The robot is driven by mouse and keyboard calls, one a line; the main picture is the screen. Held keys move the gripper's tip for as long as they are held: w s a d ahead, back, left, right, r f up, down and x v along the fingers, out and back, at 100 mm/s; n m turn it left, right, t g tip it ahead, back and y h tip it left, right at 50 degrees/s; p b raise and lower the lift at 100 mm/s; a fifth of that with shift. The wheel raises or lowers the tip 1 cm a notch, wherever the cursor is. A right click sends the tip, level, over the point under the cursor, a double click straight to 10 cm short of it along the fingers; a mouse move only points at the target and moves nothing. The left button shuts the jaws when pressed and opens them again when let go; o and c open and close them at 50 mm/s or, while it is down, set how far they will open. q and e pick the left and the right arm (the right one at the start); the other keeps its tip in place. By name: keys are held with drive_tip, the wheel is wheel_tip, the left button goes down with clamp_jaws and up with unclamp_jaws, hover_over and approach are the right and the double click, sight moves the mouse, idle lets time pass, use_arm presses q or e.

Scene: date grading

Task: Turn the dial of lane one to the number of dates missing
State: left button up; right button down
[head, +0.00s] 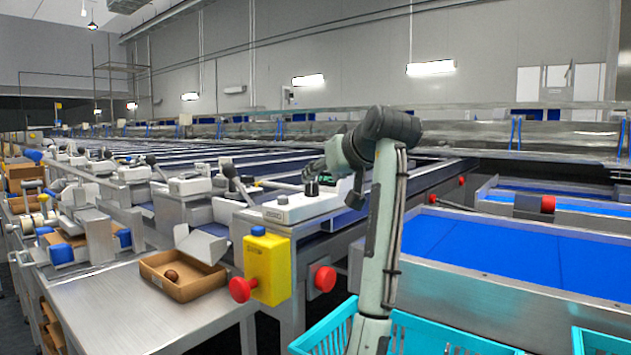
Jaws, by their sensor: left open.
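The dial's numbers are too small to read. An open cardboard box (200,290) stands on the steel table in front of the lane, with a dark brown date or dates (171,275) inside. My right gripper is out of view.
Turquoise crates (420,335) stand at the front. A blue belt (490,248) lies to the right. The steel table (120,315) has bare room.

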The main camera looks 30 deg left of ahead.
use_arm(q)
drive_tip(key=v, duration=0.4)
drive_tip(key=shift+s+d, duration=0.2)
idle(0.4)
